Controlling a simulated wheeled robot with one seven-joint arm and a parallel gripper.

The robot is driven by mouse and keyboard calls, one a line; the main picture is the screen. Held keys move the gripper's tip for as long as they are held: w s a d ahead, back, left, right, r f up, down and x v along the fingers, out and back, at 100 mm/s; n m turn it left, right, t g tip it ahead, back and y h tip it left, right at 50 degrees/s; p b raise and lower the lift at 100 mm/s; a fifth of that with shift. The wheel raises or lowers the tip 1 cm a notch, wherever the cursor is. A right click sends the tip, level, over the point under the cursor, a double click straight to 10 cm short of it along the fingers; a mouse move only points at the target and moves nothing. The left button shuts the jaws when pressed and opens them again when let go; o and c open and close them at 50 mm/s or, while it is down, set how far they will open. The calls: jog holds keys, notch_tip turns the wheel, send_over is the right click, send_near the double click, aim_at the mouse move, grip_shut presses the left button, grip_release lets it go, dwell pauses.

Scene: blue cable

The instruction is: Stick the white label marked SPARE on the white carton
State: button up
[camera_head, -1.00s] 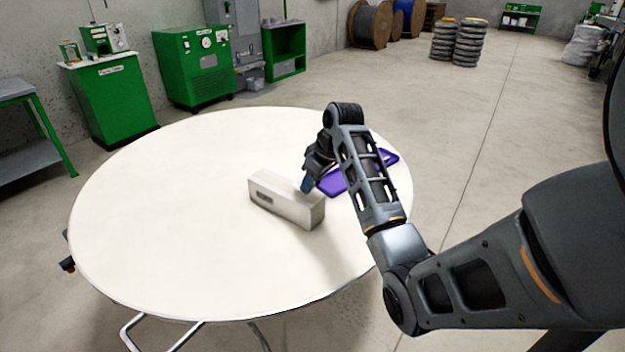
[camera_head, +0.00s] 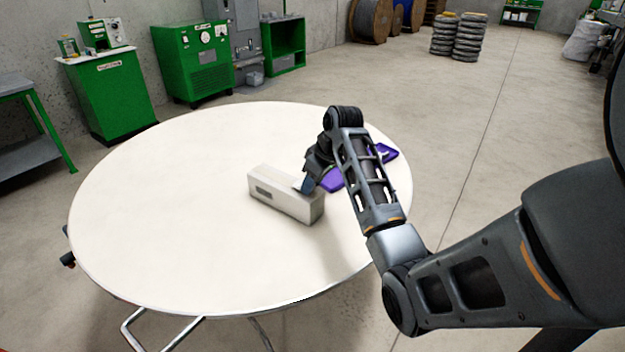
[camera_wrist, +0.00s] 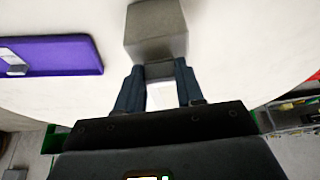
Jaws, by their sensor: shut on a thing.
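The white carton (camera_head: 285,202) lies on the round table, a long box with a dark grey patch on its front side. In the wrist view, the carton (camera_wrist: 156,28) is just beyond my fingertips. My gripper (camera_head: 306,185) is low at the carton's right end, over or against it; contact cannot be told. In the wrist view, a small bright white piece, seemingly the label (camera_wrist: 160,97), shows between the two blue-grey fingers, which are shut on it. No marking on it is readable.
A purple tray (camera_head: 332,181) lies behind my arm, partly hidden; the wrist view shows a small pale item (camera_wrist: 17,71) in it. The white table (camera_head: 165,215) is bare to the left of the carton. Green cabinets stand beyond it.

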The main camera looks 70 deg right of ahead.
jog(key=shift+a+f+p, duration=0.1)
jog(key=shift+f+p, duration=0.35)
jog(key=shift+f, duration=0.3)
dwell(2.5)
jog(key=o, duration=0.7)
jog(key=shift+o, duration=0.2)
jog(key=o, duration=0.4)
jog(key=shift+a, duration=0.1)
notch_tip(320, 180, up, 5)
jog(key=p, duration=0.5)
jog(key=shift+r, duration=0.2)
jog(key=shift+r+p, duration=0.6)
jog(key=shift+r, duration=0.35)
